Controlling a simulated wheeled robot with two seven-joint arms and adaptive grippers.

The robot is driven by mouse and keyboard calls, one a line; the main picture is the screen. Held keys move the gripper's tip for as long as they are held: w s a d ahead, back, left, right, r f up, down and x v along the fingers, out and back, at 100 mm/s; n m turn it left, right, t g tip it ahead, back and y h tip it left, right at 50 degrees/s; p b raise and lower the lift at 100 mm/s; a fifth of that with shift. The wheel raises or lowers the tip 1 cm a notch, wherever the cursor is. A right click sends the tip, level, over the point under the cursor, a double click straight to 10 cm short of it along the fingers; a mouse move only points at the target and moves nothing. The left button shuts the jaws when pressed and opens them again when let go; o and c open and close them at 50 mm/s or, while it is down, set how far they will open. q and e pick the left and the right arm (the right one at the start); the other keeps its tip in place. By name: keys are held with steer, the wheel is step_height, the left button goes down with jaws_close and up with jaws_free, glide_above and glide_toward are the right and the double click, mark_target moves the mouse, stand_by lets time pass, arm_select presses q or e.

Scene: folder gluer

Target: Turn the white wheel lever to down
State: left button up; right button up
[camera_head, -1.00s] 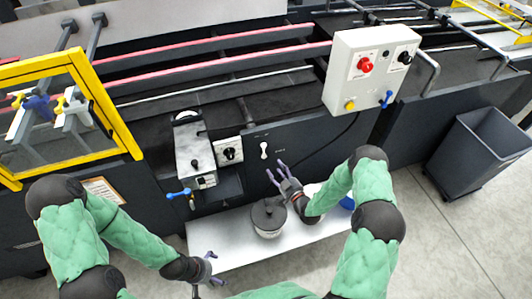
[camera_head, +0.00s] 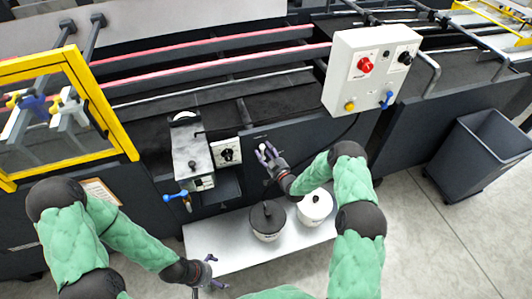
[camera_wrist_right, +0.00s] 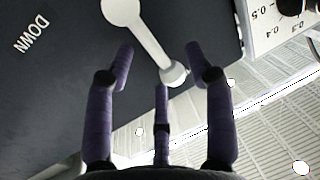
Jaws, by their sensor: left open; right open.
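The white wheel lever (camera_wrist_right: 150,38) shows in the right wrist view, with a round hub at the top and a rounded knob at its other end. It slants across the dark panel, and the white word DOWN is printed to its left. My right gripper (camera_wrist_right: 160,60) is open with its purple fingers on either side of the knob end; I cannot tell whether they touch it. In the head view my right gripper (camera_head: 266,153) is in front of the panel and mostly hides the lever. My left gripper (camera_head: 208,272) is open and empty, low by the shelf.
A pale shelf (camera_head: 215,245) below the panel holds a dark-lidded pot (camera_head: 267,222) and a white pot (camera_head: 315,208). A dial box (camera_head: 226,153) and a blue-handled valve (camera_head: 178,195) are left of the lever. A control box (camera_head: 370,70) juts out at upper right.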

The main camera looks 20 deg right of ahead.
jaws_close()
